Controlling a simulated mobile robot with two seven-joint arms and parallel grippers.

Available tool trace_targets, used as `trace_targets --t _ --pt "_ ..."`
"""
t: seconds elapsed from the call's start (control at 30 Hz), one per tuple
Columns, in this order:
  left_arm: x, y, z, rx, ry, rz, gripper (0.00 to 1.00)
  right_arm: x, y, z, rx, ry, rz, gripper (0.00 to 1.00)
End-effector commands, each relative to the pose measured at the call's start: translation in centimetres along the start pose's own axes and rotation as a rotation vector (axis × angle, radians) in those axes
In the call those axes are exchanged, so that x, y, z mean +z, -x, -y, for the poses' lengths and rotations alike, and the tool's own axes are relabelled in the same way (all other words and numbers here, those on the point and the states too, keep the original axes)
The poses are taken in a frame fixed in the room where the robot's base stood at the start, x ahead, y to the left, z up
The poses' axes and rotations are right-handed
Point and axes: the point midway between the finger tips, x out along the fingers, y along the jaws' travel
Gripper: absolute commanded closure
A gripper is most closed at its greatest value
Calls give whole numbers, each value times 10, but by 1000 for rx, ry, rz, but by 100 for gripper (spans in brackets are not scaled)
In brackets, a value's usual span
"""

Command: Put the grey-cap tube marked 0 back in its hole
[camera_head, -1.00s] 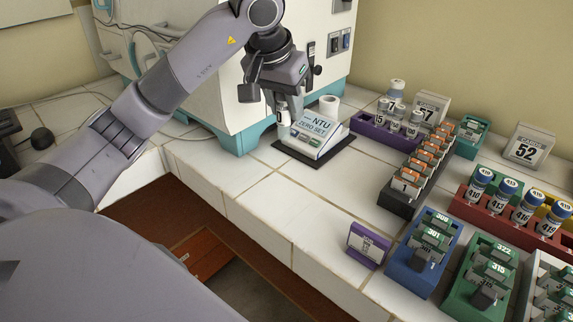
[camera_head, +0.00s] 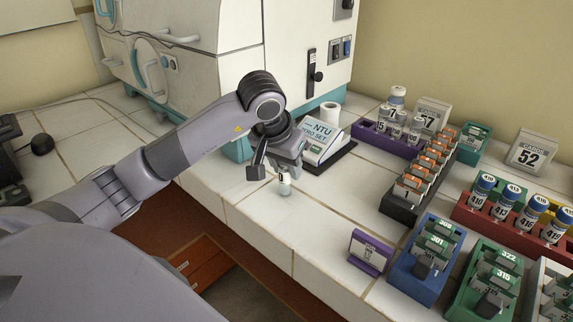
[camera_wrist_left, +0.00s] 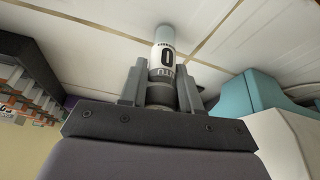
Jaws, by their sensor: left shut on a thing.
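My left gripper (camera_head: 285,172) is shut on a small tube (camera_head: 285,187) and holds it upright by its upper part, over the front of the white bench. In the left wrist view the tube (camera_wrist_left: 164,52) shows a white label with a black 0, between the two fingers (camera_wrist_left: 161,88). A purple rack (camera_head: 365,124) at the back holds several tubes with pale caps. Whether it has an empty hole is too small to tell. My right gripper is not in view.
The NTU meter (camera_head: 323,136) stands on a black mat behind the gripper, before the white incubator (camera_head: 228,78). A black rack (camera_head: 404,207) with orange-marked pieces, a blue rack (camera_head: 410,283) and a small purple sign (camera_head: 368,252) stand to the right. Bare tiles lie between.

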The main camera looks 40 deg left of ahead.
Motion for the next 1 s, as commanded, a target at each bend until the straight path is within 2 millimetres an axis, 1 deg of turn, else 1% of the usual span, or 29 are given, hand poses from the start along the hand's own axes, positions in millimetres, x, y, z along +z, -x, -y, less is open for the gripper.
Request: trace_targets --t 0.17,0.27,0.3,0.37,0.4,0.67,0.77,0.87,0.97,1.0 --pt "0 0 0 0 0 -1 100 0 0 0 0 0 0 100" --pt "1 -3 0 -1 0 -1 100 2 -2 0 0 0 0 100" --pt "1 -3 0 -1 0 -2 65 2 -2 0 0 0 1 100" --pt "0 -2 0 -1 0 -1 45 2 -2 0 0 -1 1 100" --pt "1 -2 0 -1 0 -1 42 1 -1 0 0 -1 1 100" --pt "0 -2 0 0 0 0 42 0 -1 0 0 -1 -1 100" --pt "-1 2 0 1 0 0 42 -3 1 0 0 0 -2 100" --pt "-2 16 0 0 -1 -6 42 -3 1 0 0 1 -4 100" --pt "-2 37 1 -2 -1 -7 42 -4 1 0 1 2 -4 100" --pt "-3 46 1 -2 -1 -7 42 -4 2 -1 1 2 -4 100"
